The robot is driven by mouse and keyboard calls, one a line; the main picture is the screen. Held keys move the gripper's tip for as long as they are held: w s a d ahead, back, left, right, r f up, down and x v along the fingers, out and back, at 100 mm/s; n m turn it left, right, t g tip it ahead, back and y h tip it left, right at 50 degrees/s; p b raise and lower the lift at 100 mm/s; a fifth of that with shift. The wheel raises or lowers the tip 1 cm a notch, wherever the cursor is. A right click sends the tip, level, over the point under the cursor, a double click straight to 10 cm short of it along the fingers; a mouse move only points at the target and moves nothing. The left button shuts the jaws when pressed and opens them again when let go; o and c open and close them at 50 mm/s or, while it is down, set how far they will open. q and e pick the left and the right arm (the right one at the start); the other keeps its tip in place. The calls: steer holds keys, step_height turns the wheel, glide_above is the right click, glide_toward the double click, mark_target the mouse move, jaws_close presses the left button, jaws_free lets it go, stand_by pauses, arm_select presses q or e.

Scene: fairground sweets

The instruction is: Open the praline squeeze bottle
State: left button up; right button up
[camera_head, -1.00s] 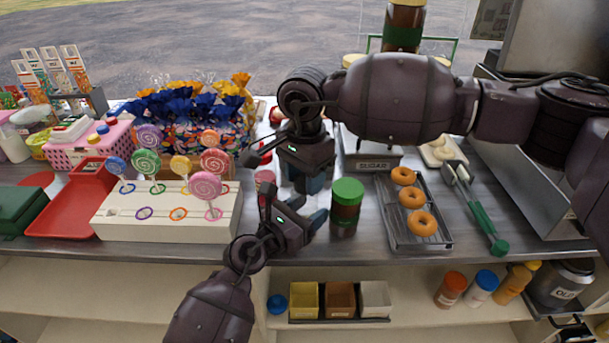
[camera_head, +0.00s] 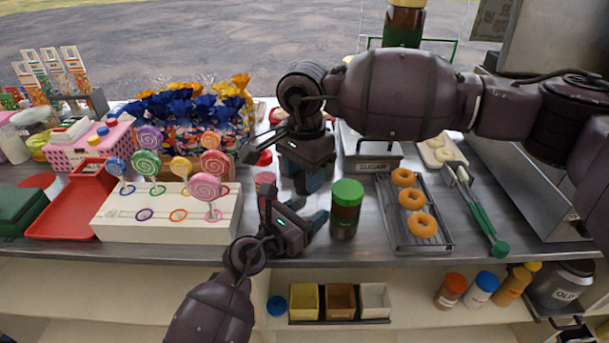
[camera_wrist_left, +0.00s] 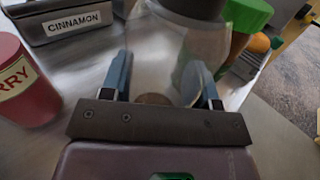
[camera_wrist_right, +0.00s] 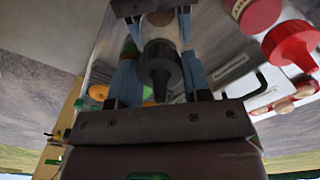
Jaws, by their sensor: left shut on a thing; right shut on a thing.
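The praline squeeze bottle is mostly hidden by my grippers in the head view. In the left wrist view its clear body (camera_wrist_left: 165,60) stands between the fingers of my left gripper (camera_head: 294,212), which is shut on it. A dark grey part shows at its top. In the right wrist view the dark pointed nozzle cap (camera_wrist_right: 160,66) lies between the fingers of my right gripper (camera_head: 304,186), which is shut on it from above. The cap appears to be on the bottle; any gap between them is not clear.
A green-lidded jar (camera_head: 346,207) stands close to the right of my left gripper. A doughnut tray (camera_head: 433,243) is farther right. A white lollipop stand (camera_head: 150,228) is to the left. A cherry-red jar (camera_wrist_left: 22,84) and a cinnamon box (camera_wrist_left: 75,27) are nearby.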

steer(key=shift+r, duration=0.25)
steer(key=shift+r, duration=0.35)
steer(key=shift+r, duration=2)
arm_select(q)
steer(key=o, duration=1.4)
steer(key=shift+c, duration=0.2)
